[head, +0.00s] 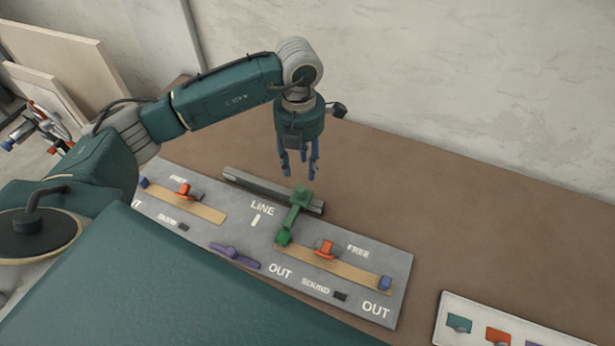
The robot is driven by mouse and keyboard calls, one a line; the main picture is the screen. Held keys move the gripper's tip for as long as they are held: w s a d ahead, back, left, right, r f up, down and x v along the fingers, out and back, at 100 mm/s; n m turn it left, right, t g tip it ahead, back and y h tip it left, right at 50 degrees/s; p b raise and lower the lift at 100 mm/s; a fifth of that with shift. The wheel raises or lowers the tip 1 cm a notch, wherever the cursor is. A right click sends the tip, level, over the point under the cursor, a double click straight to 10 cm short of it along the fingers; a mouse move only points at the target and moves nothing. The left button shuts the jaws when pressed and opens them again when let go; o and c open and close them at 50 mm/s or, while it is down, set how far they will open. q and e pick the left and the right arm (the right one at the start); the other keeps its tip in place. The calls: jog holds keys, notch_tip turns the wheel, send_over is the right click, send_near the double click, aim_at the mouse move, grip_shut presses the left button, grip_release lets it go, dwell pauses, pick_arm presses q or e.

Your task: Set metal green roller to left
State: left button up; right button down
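The green roller (294,216) is an arm-like piece on the grey panel (388,262). Its upper end sits near the right end of a dark grey rail (255,184), and its lower end reaches toward the front, at the left end of the right wooden strip. My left gripper (299,172) hangs pointing down just behind and above the roller's upper end. Its blue fingers are apart with nothing between them. It appears clear of the roller, though the exact height gap is hard to judge. My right gripper is not in view.
Orange sliders (325,248) and (185,190) sit on wooden strips. A purple lever (235,257) lies in front of the rail. A white tray (450,308) with coloured pieces is at lower right. The brown table behind the panel is clear.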

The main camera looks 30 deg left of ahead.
aim_at(300, 188)
pick_arm(q)
jog(key=shift+s+f, duration=0.2)
jog(key=shift+f, duration=0.2)
jog(key=f+p, duration=0.1)
jog(key=f, duration=0.2)
jog(key=s+f+p, duration=0.1)
jog(key=f, duration=0.1)
jog(key=shift+f+p, duration=0.35)
jog(key=f, duration=0.3)
jog(key=shift+w+f+p, duration=0.25)
jog(key=shift+f+p, duration=0.1)
jog(key=shift+p, duration=0.05)
grip_shut()
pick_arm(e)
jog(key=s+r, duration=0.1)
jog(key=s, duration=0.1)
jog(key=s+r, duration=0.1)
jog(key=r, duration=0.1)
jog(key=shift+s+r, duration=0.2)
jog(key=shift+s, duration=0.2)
